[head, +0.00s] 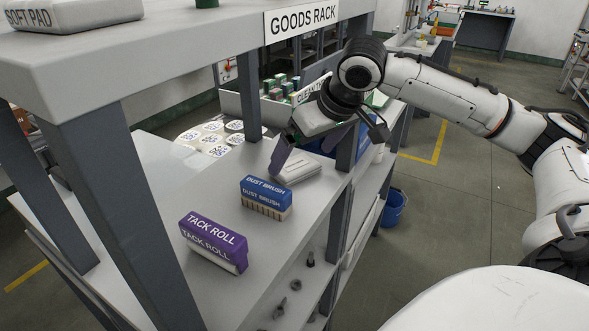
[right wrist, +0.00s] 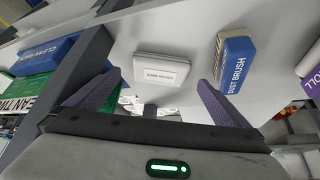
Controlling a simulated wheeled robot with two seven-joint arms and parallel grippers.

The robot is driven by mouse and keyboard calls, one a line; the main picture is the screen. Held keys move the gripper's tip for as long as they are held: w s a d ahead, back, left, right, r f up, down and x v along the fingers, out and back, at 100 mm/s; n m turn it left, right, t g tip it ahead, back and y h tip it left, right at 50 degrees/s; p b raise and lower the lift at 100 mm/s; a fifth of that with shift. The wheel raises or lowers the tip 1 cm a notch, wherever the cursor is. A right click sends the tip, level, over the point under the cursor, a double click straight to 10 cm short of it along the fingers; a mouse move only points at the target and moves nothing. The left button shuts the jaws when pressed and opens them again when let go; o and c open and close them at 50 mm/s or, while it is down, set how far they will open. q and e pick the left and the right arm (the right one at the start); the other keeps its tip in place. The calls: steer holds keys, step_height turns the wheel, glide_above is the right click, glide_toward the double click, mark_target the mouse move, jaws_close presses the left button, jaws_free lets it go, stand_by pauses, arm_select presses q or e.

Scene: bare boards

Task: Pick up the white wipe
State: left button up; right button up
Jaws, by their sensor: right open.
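The white wipe is a pale block (head: 299,168) lying on the grey shelf of the goods rack, behind the dust brush. In the right wrist view it is a white block (right wrist: 160,67) with a small dark-lettered label. My right gripper (head: 308,147) is open just above it in the head view, one purple finger partly overlapping its left end. In the right wrist view the two purple fingers (right wrist: 159,80) stand apart on either side of the block. No contact can be made out. My left gripper is not in view.
A blue dust brush (head: 265,196) and a purple tack roll (head: 212,241) lie on the same shelf, nearer. A grey rack post (head: 348,120) stands close to my right gripper. The upper shelf holds a soft pad (head: 75,14). A blue bucket (head: 394,207) stands on the floor.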

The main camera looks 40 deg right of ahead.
mark_target(296, 165)
steer(key=x, duration=0.3)
steer(key=shift+w+f, duration=0.25)
steer(key=shift+f, duration=0.1)
steer(key=shift+w+f, duration=0.1)
steer(key=shift+f, duration=0.05)
steer(key=c, duration=1.1)
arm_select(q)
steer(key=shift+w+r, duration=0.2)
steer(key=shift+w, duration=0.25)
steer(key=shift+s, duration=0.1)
